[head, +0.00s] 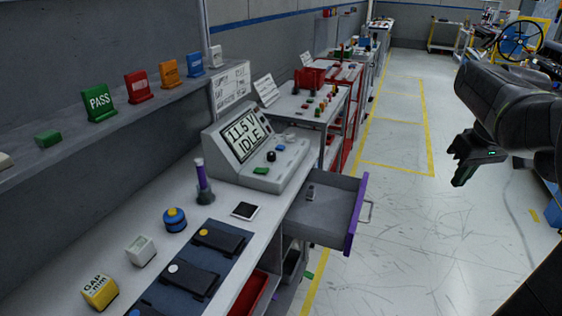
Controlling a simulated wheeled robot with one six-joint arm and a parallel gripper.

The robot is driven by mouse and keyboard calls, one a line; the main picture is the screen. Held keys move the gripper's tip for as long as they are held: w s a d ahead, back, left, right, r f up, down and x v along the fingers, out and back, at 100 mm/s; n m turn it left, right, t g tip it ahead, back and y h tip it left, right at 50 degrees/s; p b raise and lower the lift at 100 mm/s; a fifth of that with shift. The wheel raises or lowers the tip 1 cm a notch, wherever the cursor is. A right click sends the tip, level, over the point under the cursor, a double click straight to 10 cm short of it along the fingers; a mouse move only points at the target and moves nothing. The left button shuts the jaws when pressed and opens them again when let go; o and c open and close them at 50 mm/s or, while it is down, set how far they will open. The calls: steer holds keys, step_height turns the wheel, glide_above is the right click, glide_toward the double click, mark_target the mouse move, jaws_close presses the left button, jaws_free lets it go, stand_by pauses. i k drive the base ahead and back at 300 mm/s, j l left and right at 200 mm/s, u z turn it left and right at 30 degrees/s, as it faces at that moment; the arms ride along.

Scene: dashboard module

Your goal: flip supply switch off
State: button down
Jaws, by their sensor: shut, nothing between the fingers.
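A grey bench unit (268,175) with a slanted screen stands on the white workbench. Its screen (240,132) reads "11.5 V IDLE". On its panel are a black knob (271,156), a blue button (281,147) and a green button (261,170). A small pale part sits near the panel's back edge. I cannot tell which of these is the supply switch or its position. My gripper (459,172) hangs in the air at the right, over the aisle, well apart from the unit. It is shut and empty.
An open drawer (325,207) with a purple front juts into the aisle below the unit. A purple-topped cylinder (202,180), a blue round part (174,219) and a dark mat (222,265) occupy the bench. The aisle floor (400,215) is clear.

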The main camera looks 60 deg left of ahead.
mark_target(258, 170)
steer(key=u, duration=1.95)
steer(key=i+l, duration=0.2)
steer(key=i, duration=0.25)
steer(key=i+l, duration=0.2)
steer(key=i, duration=0.3)
